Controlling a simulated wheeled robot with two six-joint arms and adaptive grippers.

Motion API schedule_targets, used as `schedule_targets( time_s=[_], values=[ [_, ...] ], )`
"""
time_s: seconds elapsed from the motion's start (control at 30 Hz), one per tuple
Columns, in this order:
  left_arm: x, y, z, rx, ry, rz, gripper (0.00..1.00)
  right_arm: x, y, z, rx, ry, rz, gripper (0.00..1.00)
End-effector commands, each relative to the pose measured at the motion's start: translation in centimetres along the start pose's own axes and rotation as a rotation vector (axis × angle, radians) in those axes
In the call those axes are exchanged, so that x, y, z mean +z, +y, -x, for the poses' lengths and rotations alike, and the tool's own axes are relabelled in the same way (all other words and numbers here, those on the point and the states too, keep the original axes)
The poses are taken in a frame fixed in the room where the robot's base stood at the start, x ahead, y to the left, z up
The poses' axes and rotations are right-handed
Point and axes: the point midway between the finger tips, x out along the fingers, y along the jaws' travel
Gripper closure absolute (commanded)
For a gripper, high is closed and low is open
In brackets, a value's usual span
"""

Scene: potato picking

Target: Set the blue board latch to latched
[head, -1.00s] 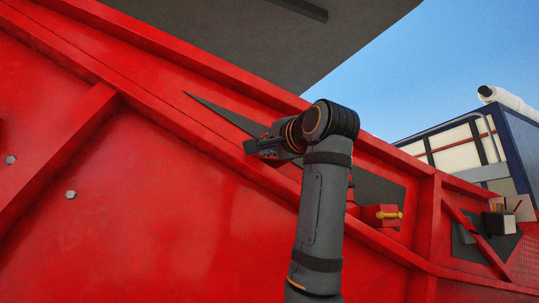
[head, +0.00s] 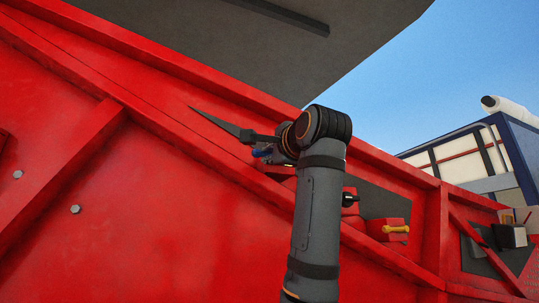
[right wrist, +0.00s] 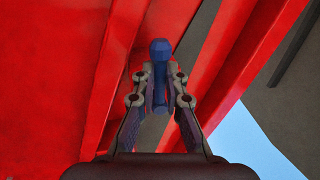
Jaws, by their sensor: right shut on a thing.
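The blue board latch (right wrist: 160,50) shows in the right wrist view as a rod with a round knob, standing between my finger pads. A small blue part of the latch (head: 261,153) also shows in the head view against the red wall. My right gripper (right wrist: 160,80) is shut on the latch rod, with the knob sticking out past the fingertips. In the head view my right gripper (head: 268,147) is partly hidden behind my wrist. The latch's mount is mostly hidden. My left gripper is in neither current view.
The red sloping wall (head: 150,200) with raised ribs fills the left and middle. A red block with a yellow handle (head: 396,229) and a black knob (head: 350,199) are right of my forearm. A grey overhang (head: 340,40) is above. A blue-framed container (head: 500,150) stands far right.

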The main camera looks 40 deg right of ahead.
Motion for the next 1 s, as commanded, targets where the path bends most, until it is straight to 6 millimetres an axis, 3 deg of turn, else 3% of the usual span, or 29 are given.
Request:
schedule_targets(
  time_s=[0.13,0.17,0.33,0.67,0.77,1.0],
  values=[
    [0.1,0.0,0.0,0.000,-0.001,0.000,0.66,-0.1,-0.1,0.0,-0.002,0.002,-0.001,1.00],
    [0.1,0.0,0.0,0.000,-0.001,0.000,0.66,-0.1,-0.1,0.0,-0.002,0.002,-0.001,0.88],
    [0.1,0.0,0.0,0.000,-0.001,0.000,0.66,-0.1,-0.1,0.0,-0.001,0.001,0.000,0.66],
    [0.3,-0.1,0.0,-0.001,-0.003,0.000,0.66,0.0,-0.1,0.4,-0.002,0.001,0.001,0.66],
    [0.2,0.0,0.0,0.000,-0.002,0.000,0.66,0.0,-0.1,1.8,-0.004,0.001,0.001,0.66],
    [0.1,0.0,0.0,0.000,-0.001,0.000,0.66,0.0,-0.1,7.7,-0.006,0.000,0.000,0.66]
  ],
)
